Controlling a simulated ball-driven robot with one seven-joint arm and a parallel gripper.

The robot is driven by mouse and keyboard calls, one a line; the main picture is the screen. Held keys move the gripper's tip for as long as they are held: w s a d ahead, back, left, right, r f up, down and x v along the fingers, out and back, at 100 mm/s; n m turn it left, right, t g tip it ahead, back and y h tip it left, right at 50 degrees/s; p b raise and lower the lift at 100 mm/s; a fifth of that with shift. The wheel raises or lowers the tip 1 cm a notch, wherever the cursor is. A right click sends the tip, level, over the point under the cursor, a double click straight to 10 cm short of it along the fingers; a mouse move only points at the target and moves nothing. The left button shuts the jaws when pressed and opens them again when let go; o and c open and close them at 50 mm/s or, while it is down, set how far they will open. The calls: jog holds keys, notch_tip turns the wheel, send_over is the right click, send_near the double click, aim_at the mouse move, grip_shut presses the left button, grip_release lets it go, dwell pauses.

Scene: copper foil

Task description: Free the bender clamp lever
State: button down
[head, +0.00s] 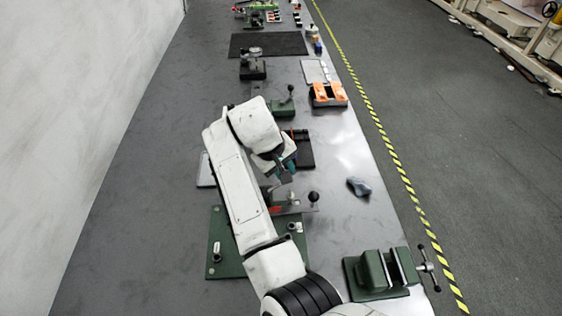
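A grey lever with a black ball knob (314,197) sticks out to the right over a green base plate (217,232); it looks like the bender's clamp lever. A small red patch shows near its left end. My arm covers much of the plate and the lever's left end. My gripper (284,176) hangs just above and behind the lever, pointing down, with dark and teal parts. I cannot tell whether it touches anything or how far apart its fingers are. A second black-knobbed lever (290,89) stands upright on a green block (283,109) farther back.
A green vise (373,273) stands at the front right. A crumpled grey-blue cloth (358,187) lies right of the lever. A black tray (304,151) lies behind my gripper. An orange-topped holder (328,96) and a dark mat (268,44) lie farther back. The bench's left side is clear.

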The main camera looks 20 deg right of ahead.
jog(key=shift+s, duration=0.1)
jog(key=c, duration=1)
grip_release()
jog(key=shift+o, duration=0.2)
jog(key=v, duration=1)
jog(key=shift+r+b, duration=0.35)
jog(key=shift+a, duration=0.15)
